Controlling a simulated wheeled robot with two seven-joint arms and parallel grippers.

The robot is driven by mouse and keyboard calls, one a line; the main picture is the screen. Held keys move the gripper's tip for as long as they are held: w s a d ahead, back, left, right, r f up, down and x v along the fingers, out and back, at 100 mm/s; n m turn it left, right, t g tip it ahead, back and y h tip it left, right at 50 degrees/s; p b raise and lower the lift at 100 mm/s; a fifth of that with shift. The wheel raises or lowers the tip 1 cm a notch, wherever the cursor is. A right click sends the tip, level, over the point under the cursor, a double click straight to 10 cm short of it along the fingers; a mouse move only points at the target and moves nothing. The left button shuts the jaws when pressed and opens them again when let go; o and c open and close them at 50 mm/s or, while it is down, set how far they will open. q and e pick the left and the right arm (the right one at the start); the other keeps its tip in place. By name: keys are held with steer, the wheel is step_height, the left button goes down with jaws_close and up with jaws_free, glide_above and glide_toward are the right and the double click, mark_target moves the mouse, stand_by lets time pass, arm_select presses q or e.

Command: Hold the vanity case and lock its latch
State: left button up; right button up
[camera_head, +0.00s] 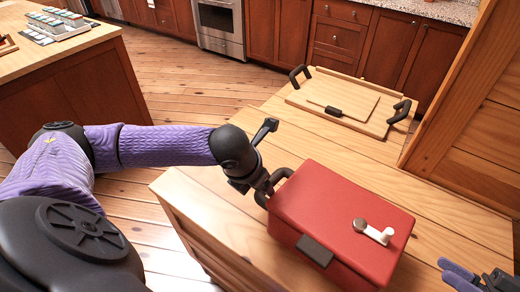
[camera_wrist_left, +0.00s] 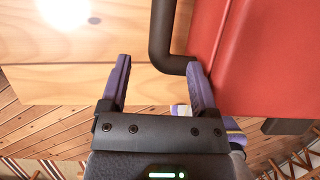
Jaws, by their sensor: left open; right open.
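The red vanity case (camera_head: 345,215) sits closed-looking on the wooden table, in the middle right of the head view. A dark plate (camera_head: 315,250) is on its front face, and a small white lever with a brown knob (camera_head: 374,232) is on its lid. A black side handle (camera_head: 277,182) sticks out at its left; this handle (camera_wrist_left: 160,30) also shows in the left wrist view. My left gripper (camera_wrist_left: 158,63) is open, its fingertips around the handle's bend, beside the red wall (camera_wrist_left: 270,60). My right gripper (camera_head: 454,272) is open and empty, right of the case.
A wooden tray (camera_head: 300,92) with dark handles lies behind the case on the table (camera_head: 240,210). A wooden wall (camera_head: 475,110) stands at the right. The table between tray and case is clear.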

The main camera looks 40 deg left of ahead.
arm_select(q)
steer(key=x, duration=0.7)
steer(key=shift+w+f, duration=0.15)
jaws_close()
stand_by(2.0)
arm_select(e)
steer(key=shift+o, duration=0.3)
